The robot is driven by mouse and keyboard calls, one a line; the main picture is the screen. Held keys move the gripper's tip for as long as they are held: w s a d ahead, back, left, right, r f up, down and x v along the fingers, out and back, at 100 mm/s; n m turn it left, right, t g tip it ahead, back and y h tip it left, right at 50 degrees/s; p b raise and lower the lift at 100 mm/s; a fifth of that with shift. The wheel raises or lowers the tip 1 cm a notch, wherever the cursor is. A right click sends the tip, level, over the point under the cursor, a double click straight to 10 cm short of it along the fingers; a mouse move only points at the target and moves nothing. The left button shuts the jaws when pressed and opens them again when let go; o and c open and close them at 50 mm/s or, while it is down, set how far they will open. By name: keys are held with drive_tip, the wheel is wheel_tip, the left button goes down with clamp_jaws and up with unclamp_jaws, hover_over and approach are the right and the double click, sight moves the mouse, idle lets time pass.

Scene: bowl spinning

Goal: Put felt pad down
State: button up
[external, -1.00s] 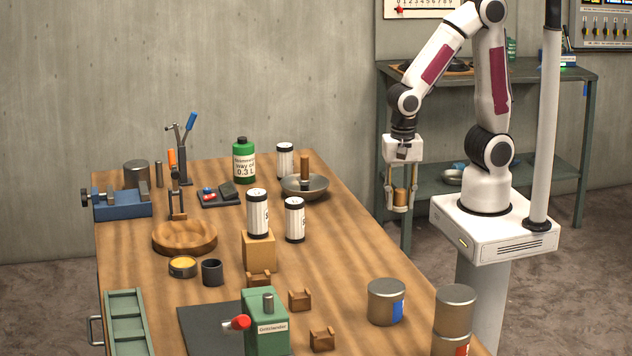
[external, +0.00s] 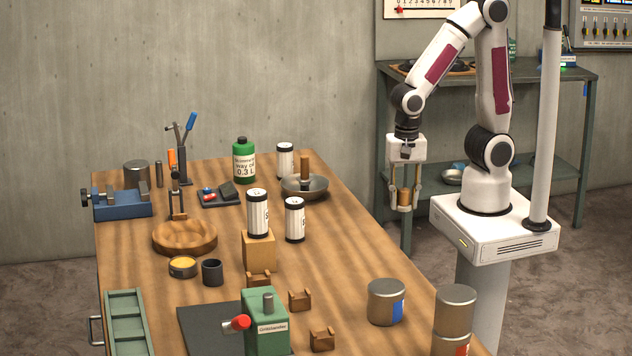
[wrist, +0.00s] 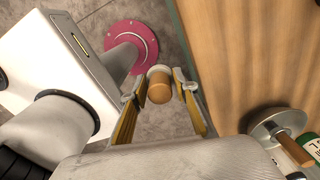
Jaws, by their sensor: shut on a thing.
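The felt pad (wrist: 159,83) is a short wood-coloured cylinder with a pale rim at one end. My gripper (wrist: 160,92) is around it in the wrist view, one finger on each side. In the external view my gripper (external: 404,207) hangs pointing down with the felt pad (external: 404,198) between its fingers. It is in the air to the right of the workbench (external: 350,222), with the floor showing below it in the wrist view. The exact contact of the fingertips with the pad is too small to see.
A metal bowl with an upright wooden piece (external: 304,188) stands near the bench's right edge. White cans (external: 295,220), wooden blocks (external: 258,252), a round wooden ring (external: 185,238) and metal tins (external: 386,303) stand on the bench. A green shelf (external: 545,155) is behind my arm.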

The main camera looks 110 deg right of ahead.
drive_tip(key=shift+n, duration=0.3)
